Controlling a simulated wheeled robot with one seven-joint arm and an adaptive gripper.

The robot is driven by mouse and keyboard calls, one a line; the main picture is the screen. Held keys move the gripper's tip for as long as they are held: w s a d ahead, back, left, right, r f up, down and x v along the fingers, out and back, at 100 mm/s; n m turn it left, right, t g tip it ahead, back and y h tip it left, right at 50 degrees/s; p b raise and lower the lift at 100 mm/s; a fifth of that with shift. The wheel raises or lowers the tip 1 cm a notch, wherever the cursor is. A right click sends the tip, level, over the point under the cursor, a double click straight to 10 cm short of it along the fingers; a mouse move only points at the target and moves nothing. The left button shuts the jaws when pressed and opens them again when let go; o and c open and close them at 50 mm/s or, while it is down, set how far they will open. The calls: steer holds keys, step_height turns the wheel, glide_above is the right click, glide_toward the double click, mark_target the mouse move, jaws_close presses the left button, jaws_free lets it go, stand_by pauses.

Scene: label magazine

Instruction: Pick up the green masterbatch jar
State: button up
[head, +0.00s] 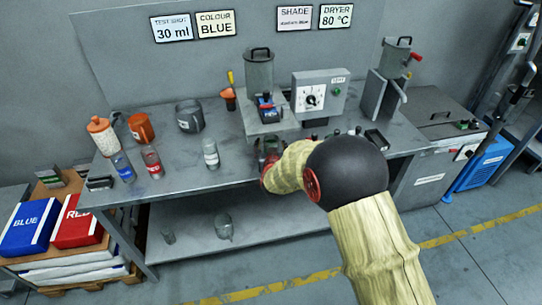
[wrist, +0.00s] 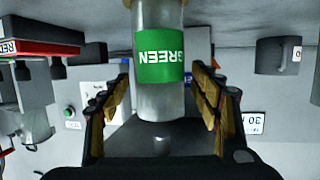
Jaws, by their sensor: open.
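The green masterbatch jar (wrist: 159,95) is a clear cylinder with a green label reading GREEN, which appears upside down in the wrist view. My gripper (wrist: 160,72) is open, with one finger on each side of the jar. Gaps show between the jar and both fingers, so it is not gripped. In the head view my gripper (head: 268,158) is over the middle of the bench, in front of the machine, and I cannot make out the green jar there.
On the bench (head: 185,180) stand a blue-labelled jar (head: 123,167), a red-labelled jar (head: 152,162) and a white-labelled jar (head: 211,154), left of my gripper. A grey metal mug (head: 189,116) stands behind them. A dosing machine (head: 259,75) and control box (head: 318,93) are behind my gripper.

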steer(key=shift+w, duration=0.1)
steer(key=shift+c, duration=0.2)
steer(key=shift+c, duration=1.2)
steer(key=c, duration=1.1)
steer(key=shift+r, duration=0.1)
steer(key=shift+c, duration=0.7)
